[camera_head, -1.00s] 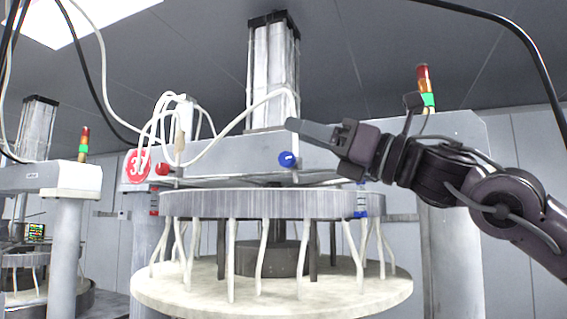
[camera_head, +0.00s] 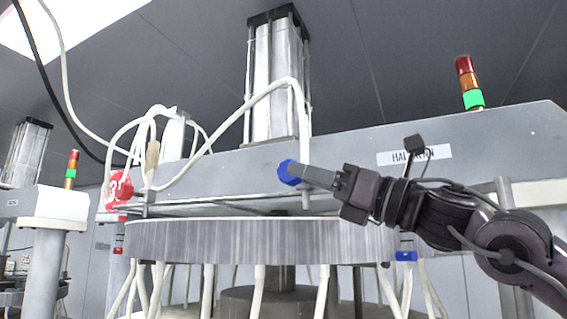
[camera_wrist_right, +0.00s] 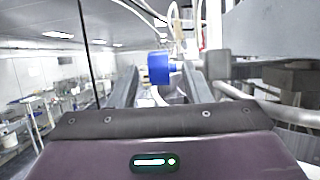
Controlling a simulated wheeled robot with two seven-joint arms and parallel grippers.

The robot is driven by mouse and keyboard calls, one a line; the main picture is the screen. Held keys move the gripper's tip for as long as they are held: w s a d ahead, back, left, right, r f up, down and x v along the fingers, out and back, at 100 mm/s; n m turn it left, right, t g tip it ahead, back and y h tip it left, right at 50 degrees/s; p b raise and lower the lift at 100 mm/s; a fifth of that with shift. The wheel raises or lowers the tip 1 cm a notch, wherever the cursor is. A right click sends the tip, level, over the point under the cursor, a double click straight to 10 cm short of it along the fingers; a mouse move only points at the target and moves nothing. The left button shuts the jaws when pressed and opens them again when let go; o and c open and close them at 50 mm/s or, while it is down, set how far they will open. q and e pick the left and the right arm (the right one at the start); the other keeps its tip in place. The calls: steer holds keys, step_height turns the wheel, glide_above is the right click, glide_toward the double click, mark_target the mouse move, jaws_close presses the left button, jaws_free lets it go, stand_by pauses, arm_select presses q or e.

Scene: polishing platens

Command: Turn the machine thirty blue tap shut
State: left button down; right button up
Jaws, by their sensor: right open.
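The blue tap (camera_head: 286,172) sits on the front of the grey beam (camera_head: 220,178) of the machine with the round red sign (camera_head: 112,192), whose number is partly hidden by hoses and a red tap. My right gripper (camera_head: 304,174) comes in from the right, its fingertips at the tap's right side in the head view. In the right wrist view the blue tap (camera_wrist_right: 160,68) shows between the two open fingers (camera_wrist_right: 159,80), toward their far ends. I cannot tell whether the fingers touch it. My left gripper is not in view.
A red tap (camera_head: 122,188) is on the same beam at the left. White hoses (camera_head: 215,140) loop above the beam. The wide round platen (camera_head: 250,242) lies below the blue tap. A blue fitting (camera_head: 405,256) is at lower right, below my arm.

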mark_target(281, 167)
steer(key=p+x, duration=0.2)
steer(key=x, duration=0.3)
steer(key=shift+a+r+p, duration=0.15)
steer(key=shift+a+p, duration=0.05)
steer(key=shift+p, duration=0.2)
steer(key=shift+w+a, duration=0.25)
steer(key=shift+w, duration=0.05)
steer(key=shift+s+d, duration=0.1)
steer(key=shift+s, duration=0.05)
